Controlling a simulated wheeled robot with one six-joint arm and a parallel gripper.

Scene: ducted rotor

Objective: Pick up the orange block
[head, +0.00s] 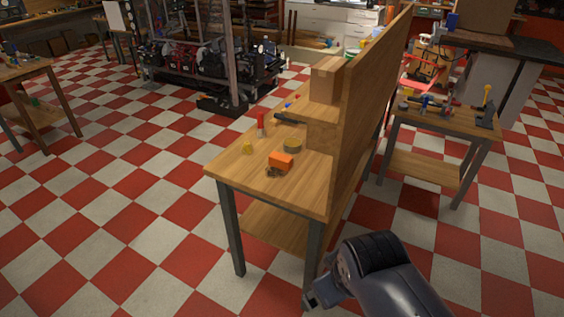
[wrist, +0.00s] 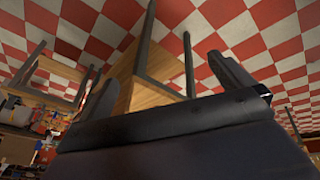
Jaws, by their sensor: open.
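The orange block (head: 281,161) lies on the wooden workbench (head: 300,197) near its front end in the head view. My arm comes in at the bottom right of the head view, and my gripper (head: 312,300) is low, in front of the bench and below its top, well apart from the block. In the wrist view my gripper (wrist: 165,85) shows two dark fingers spread wide with nothing between them. The wrist view looks tilted toward the bench legs and floor, and the orange block does not show there.
A small dark brown item touches or nearly touches the block's front. A yellow piece (head: 247,147), a round olive disc (head: 292,145) and a red item (head: 260,125) lie nearby. A tall wooden panel (head: 368,110) rises along the bench's right side. Checkered floor (head: 130,240) is clear at left.

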